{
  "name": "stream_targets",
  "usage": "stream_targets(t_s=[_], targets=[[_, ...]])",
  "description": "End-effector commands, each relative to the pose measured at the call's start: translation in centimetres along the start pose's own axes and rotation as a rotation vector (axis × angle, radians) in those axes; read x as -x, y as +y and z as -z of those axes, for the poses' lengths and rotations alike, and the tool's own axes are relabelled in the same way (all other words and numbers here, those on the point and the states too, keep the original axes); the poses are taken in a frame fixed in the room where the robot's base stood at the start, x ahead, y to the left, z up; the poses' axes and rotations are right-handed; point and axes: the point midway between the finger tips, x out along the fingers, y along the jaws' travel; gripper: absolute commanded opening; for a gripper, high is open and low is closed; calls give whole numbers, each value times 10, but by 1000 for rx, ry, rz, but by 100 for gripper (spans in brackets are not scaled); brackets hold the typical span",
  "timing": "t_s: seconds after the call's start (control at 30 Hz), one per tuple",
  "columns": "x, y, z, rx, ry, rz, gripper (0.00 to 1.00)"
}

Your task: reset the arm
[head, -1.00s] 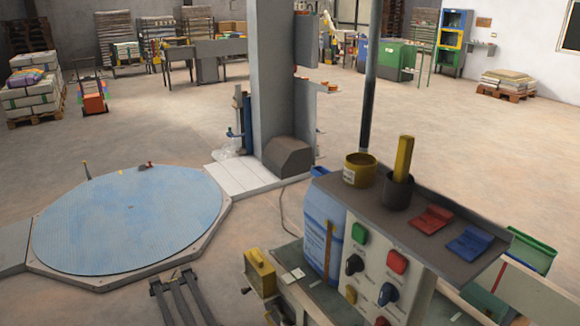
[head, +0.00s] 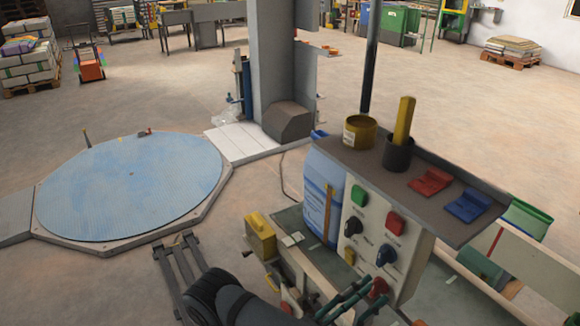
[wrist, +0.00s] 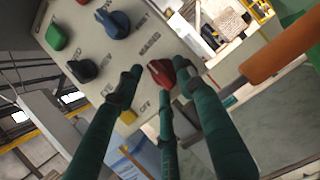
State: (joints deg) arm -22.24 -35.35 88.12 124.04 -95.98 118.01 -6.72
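My gripper (head: 352,296) shows at the bottom of the head view, its green fingers reaching toward the lower part of the control panel (head: 368,240). In the wrist view my gripper's (wrist: 158,82) fingers are spread apart. The red knob (wrist: 160,72) at the panel's lower edge lies between the fingertips; I cannot tell whether they touch it. The same red knob (head: 379,287) shows beside the fingers in the head view. The panel also has a green button (head: 358,195), a red button (head: 395,222), a black knob (head: 353,226), a blue knob (head: 385,256) and a yellow button (head: 350,256).
A blue jug (head: 320,190) stands left of the panel. The round blue platform (head: 130,190) is mostly clear.

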Motion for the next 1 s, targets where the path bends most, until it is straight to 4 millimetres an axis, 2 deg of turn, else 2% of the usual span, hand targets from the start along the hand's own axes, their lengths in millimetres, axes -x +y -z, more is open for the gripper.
stream_targets(t_s=[0.03,0.2,0.4,0.6,1.0], targets=[[-1,2,-4,-132,2,62,39],[-2,5,-8,-458,-1,195,39],[-2,5,-9,-693,-2,290,39],[-2,6,-8,-793,-1,329,39],[-1,6,-8,-807,0,334,39]])
